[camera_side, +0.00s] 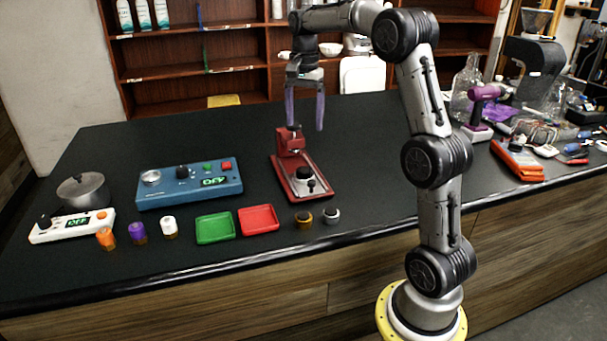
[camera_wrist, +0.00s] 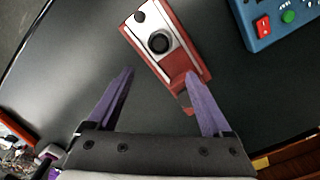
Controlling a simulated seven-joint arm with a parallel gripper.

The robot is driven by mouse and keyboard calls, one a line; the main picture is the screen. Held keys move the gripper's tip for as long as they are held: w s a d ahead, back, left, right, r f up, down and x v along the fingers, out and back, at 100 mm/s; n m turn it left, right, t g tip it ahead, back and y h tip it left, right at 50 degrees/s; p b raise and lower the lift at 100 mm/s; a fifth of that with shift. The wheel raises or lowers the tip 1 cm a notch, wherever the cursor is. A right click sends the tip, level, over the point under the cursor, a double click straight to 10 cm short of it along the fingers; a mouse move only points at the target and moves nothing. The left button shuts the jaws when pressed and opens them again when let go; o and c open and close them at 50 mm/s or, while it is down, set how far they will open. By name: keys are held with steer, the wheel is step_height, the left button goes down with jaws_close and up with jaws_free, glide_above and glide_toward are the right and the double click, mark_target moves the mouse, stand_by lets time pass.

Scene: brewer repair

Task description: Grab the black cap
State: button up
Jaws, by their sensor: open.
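A black cap (camera_side: 304,173) sits on the plate at the front of the red brewer unit (camera_side: 290,143). In the wrist view the round black cap (camera_wrist: 159,42) shows near the top centre, on the silver plate of the red unit (camera_wrist: 180,66). My gripper (camera_side: 304,124), with purple fingers, is open and empty. It hangs above the back end of the red unit, behind and higher than the cap. In the wrist view the gripper's fingertips (camera_wrist: 159,73) are spread apart, with the cap beyond them.
A blue control box (camera_side: 190,184) stands left of the red unit. Green (camera_side: 215,228) and red (camera_side: 258,219) trays and two small round parts (camera_side: 304,219) lie in front. A white scale (camera_side: 72,227) with a pot and several small bottles are at left. Tools lie at right.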

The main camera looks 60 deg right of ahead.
glide_above(304, 170)
steer(key=f, duration=0.8)
steer(key=shift+w+d, duration=0.1)
steer(key=shift+d, duration=0.3)
steer(key=shift+a+f, duration=0.2)
steer(key=shift+f, duration=1.15)
steer(key=shift+a+f, duration=0.2)
steer(key=shift+f, duration=1.15)
jaws_close()
